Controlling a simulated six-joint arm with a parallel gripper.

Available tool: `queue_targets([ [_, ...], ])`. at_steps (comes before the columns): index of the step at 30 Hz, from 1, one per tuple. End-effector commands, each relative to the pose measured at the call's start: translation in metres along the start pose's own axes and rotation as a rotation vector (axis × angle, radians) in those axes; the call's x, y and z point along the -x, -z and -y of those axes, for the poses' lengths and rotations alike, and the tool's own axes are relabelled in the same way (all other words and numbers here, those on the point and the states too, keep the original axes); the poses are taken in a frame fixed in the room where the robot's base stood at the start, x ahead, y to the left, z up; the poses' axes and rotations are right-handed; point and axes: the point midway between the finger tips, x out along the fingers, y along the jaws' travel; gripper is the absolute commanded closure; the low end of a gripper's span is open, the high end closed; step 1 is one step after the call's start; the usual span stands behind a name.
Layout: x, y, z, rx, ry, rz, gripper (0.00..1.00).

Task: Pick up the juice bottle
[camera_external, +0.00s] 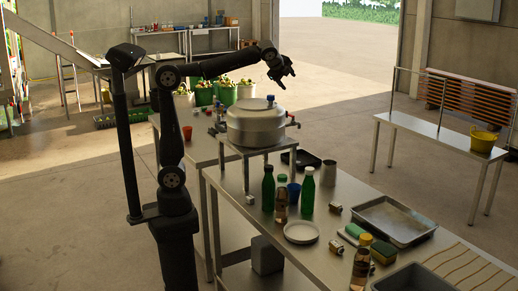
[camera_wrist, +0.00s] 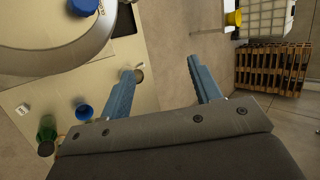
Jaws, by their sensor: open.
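Which is the juice bottle is not plain. The green bottles (camera_external: 268,192) (camera_external: 308,192) stand close by. My gripper (camera_external: 283,76) is high above the table, over the big steel pot's far side, away from the bottles. In the wrist view its blue fingers (camera_wrist: 160,70) are spread with nothing between them. A green bottle (camera_wrist: 46,128) shows there at lower left.
A blue cup (camera_external: 293,192), white plate (camera_external: 301,232), steel cup (camera_external: 328,173), sponges (camera_external: 355,231) and metal trays (camera_external: 394,221) share the table. A bench (camera_external: 440,135) stands at right.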

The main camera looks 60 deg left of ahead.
Motion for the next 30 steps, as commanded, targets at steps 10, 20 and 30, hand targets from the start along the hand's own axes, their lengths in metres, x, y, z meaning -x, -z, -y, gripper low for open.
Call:
queue_targets([
  [10,0.098,0.086,-0.084,-0.62,0.193,-0.127,0.42],
  [20,0.174,0.121,-0.173,-1.175,0.462,-0.202,0.42],
  [30,0.224,0.127,-0.252,-1.62,0.78,-0.22,0.42],
])
